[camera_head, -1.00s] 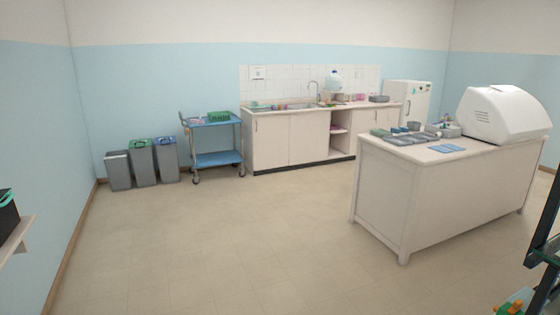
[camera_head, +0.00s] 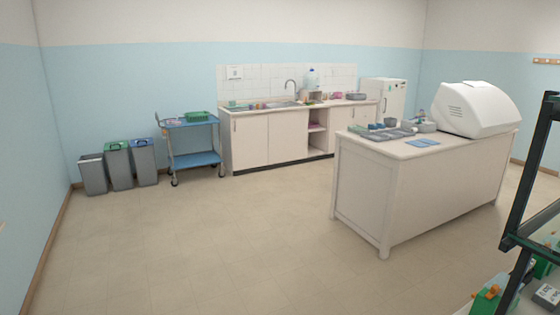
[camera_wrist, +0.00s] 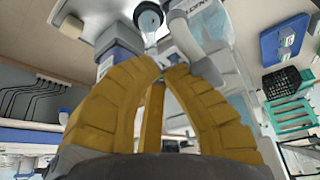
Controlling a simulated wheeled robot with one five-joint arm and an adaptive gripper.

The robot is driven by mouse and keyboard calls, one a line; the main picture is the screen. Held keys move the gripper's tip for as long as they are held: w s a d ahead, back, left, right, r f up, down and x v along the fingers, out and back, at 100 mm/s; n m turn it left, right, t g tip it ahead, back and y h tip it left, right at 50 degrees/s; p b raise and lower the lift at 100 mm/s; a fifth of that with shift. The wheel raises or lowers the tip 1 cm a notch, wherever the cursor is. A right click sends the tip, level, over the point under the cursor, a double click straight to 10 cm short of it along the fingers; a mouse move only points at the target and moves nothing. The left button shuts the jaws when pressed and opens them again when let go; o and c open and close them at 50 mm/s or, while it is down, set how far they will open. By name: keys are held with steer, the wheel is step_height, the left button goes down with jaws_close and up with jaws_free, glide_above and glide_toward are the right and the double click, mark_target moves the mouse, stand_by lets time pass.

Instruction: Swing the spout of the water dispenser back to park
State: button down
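My gripper (camera_wrist: 162,66) shows only in the wrist view. Its yellow ribbed fingers come together at the tips, and no held object shows between them.
A white-topped island (camera_head: 385,195) with trays and a white hooded machine (camera_head: 480,110) stands at the right. A dark-framed rack (camera_head: 528,185) is close at the right edge. A blue trolley (camera_head: 193,160) and bins (camera_head: 118,168) line the back left. The middle floor is clear.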

steer(key=shift+f, duration=0.2)
step_height(320, 180, up, 8)
steer(key=s+a+p, duration=0.1)
steer(key=p, duration=0.3)
steer(key=shift+s+a+r, duration=0.2)
steer(key=shift+s+a, duration=0.15)
stand_by(0.5)
